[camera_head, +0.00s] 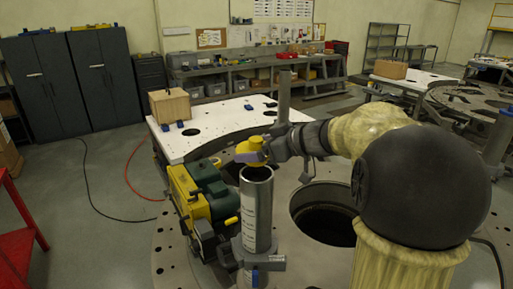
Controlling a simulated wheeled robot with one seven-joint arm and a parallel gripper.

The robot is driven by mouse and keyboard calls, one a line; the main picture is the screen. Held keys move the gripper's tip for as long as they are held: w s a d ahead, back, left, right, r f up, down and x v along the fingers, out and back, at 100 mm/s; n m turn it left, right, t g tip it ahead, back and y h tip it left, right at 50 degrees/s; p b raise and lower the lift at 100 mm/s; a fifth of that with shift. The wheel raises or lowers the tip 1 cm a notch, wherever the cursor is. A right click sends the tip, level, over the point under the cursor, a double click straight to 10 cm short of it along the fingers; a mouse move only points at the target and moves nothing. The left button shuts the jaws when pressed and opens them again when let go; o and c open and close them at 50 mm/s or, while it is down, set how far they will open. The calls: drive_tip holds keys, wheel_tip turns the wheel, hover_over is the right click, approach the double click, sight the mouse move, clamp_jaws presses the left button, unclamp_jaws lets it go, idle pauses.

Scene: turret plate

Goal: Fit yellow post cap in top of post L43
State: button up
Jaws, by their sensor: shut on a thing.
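The yellow post cap (252,148) is in my gripper (258,154), which is shut on it. The cap is held just above the open top of a grey metal post (257,207), close to its rim and slightly left of its centre. A dark opening shows in the post's top. There appears to be a small gap between cap and post, but contact is hard to tell. Markings run down the post's side, too small to read, so I cannot confirm it is L43. My gripper's fingers partly hide the cap's right side.
A yellow and green machine (203,196) stands close to the post's left. A thinner grey post (284,95) rises behind my gripper. A large round hole (326,213) opens in the plate at right. A white table (215,130) with a wooden box (170,106) is behind.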

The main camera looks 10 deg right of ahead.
sight(258, 164)
drive_tip(key=shift+f+b, duration=2.35)
drive_tip(key=shift+b, duration=0.05)
drive_tip(key=shift+s+p, duration=0.15)
drive_tip(key=shift+p, duration=0.8)
drive_tip(key=shift+f, duration=0.5)
drive_tip(key=o, duration=0.8)
drive_tip(key=shift+d, duration=0.1)
drive_tip(key=p+v, duration=0.4)
drive_tip(key=v, duration=0.7)
drive_tip(key=shift+p, duration=0.3)
